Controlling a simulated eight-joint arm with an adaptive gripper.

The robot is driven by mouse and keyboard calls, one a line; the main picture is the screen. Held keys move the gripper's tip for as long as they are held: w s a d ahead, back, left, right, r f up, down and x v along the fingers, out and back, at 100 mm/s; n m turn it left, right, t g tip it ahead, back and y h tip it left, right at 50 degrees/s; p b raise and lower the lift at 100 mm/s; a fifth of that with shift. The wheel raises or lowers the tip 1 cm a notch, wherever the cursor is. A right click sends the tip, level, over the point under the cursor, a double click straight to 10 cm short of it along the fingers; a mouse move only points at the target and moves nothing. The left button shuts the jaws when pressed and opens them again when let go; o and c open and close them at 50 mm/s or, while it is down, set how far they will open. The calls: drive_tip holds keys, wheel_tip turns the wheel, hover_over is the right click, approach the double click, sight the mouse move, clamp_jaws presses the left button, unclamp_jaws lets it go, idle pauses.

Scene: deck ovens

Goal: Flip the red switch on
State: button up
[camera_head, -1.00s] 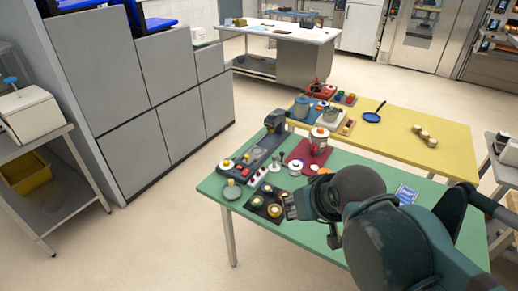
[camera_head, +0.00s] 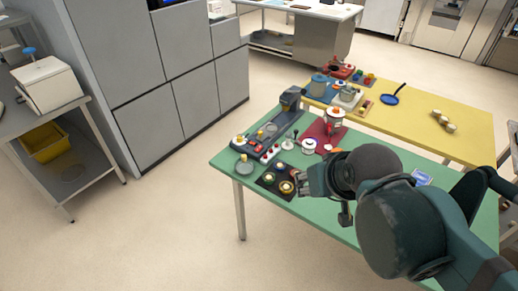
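A small white strip with red spots (camera_head: 270,153), which look like switches, lies on the green table (camera_head: 230,165) near its left end. Which of them is on or off is too small to tell. My gripper (camera_head: 301,186) is low over the green table, to the right of and nearer than the strip, apart from it. Its fingertips are beside a dark tray with round pieces (camera_head: 268,182). The fingers are small and partly hidden by my arm, so I cannot tell whether they are open.
A dark grey device (camera_head: 290,100) stands behind the strip. A red-and-white appliance (camera_head: 334,117) is on a red mat. A round grey piece (camera_head: 244,167) lies left of the tray. A yellow table (camera_head: 450,145) adjoins behind, with a blue pan (camera_head: 389,100).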

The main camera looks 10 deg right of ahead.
drive_tip(key=shift+w, duration=0.15)
clamp_jaws()
drive_tip(key=w+a+f+n+y, duration=0.1)
drive_tip(key=w+a+n, duration=0.15)
drive_tip(key=w, duration=0.75)
drive_tip(key=w+a+f+n+y, duration=0.1)
drive_tip(key=w+f+n, duration=0.15)
drive_tip(key=w, duration=0.85)
drive_tip(key=w+a+f+n+t+y+b, duration=0.1)
drive_tip(key=w+f+n+y, duration=0.1)
drive_tip(key=w+f+n, duration=0.3)
drive_tip(key=shift+w+a+f+n+t, duration=0.35)
drive_tip(key=shift+w+f, duration=1.8)
drive_tip(key=shift+w, duration=3.2)
